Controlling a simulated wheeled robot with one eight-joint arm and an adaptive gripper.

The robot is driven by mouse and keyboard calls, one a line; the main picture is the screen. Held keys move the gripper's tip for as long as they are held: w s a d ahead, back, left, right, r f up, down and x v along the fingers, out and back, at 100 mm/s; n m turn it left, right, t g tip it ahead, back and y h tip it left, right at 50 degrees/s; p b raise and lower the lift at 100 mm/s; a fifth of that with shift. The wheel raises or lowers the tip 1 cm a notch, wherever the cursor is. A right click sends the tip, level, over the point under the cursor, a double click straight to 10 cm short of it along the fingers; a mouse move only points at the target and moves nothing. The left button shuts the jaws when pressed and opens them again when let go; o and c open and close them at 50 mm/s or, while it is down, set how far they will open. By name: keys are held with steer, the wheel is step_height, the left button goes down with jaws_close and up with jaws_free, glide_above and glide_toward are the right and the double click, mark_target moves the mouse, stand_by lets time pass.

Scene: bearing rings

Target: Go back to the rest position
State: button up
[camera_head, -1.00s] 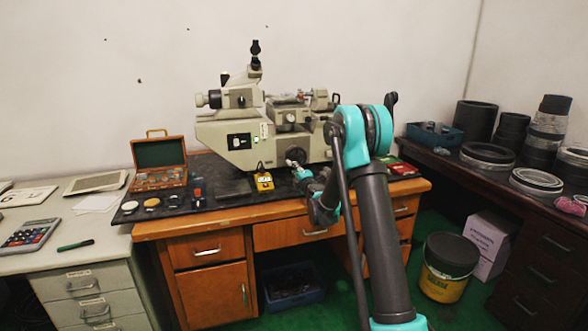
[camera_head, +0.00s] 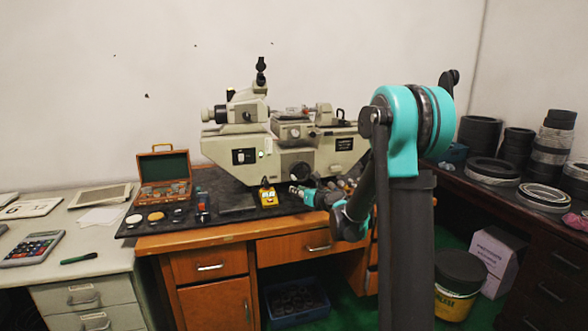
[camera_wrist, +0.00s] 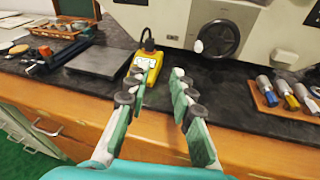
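My gripper (camera_wrist: 157,76) is open and empty in the wrist view, its two green fingers with dark pads spread apart. It faces the front of the black-topped bench. A yellow box (camera_wrist: 150,66) with a cable stands just beyond the left finger, and I cannot tell how close the finger is to it. In the head view my gripper (camera_head: 299,194) is small, in front of the large beige measuring machine (camera_head: 245,158) and right of the yellow box (camera_head: 268,197). My teal and dark arm hides the bench's right part.
An open wooden case (camera_head: 163,167) and small discs lie at the bench's left. A grey plate (camera_wrist: 97,62) lies left of the yellow box. A rack of small tools (camera_wrist: 285,96) stands at the right. Dark rings (camera_head: 545,196) fill the right-hand table; a bucket (camera_head: 458,283) stands below.

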steer(key=s+d+f+n+g+h, duration=0.2)
steer(key=s+d+f+n, duration=0.3)
steer(key=s+n, duration=0.5)
steer(key=s+d+f+n+g+h, duration=0.3)
steer(key=s+n, duration=0.8)
steer(key=s, duration=0.7)
steer(key=s+d+f+n+g+h, duration=0.2)
steer(key=s+d+f+n+g, duration=0.2)
steer(key=s, duration=1)
steer(key=d+f+n, duration=0.3)
steer(key=d+n, duration=0.2)
steer(key=n, duration=0.1)
steer(key=shift+f+n+h, duration=0.4)
steer(key=shift+w, duration=0.1)
